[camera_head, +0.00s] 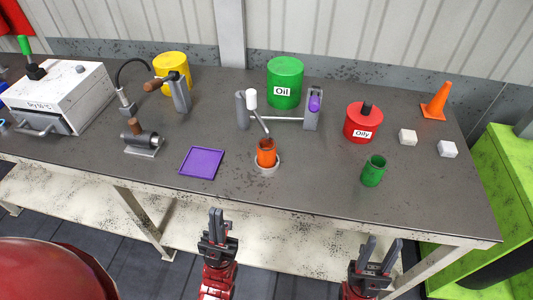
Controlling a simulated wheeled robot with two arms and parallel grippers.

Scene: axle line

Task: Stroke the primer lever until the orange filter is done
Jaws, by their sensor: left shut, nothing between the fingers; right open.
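The orange filter (266,154) stands upright in a pale round holder (266,169) near the middle of the bench. A lever with a white grip (252,99) and a thin rod sits between two grey posts just behind the filter; the rod's lower end reaches down to the filter's top. I cannot tell whether it touches. My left gripper (217,222) is shut and empty, in front of the bench and below the purple tray. My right gripper (381,250) is open and empty, in front of the bench below the green cup. Both are apart from lever and filter.
A green Oil drum (285,84), red Oily can (362,122), green cup (373,170), two white blocks and an orange cone (436,101) stand to the right. The purple tray (202,162), grey cylinder fixture (143,139), yellow canister (172,68) and white oven (65,95) are left.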

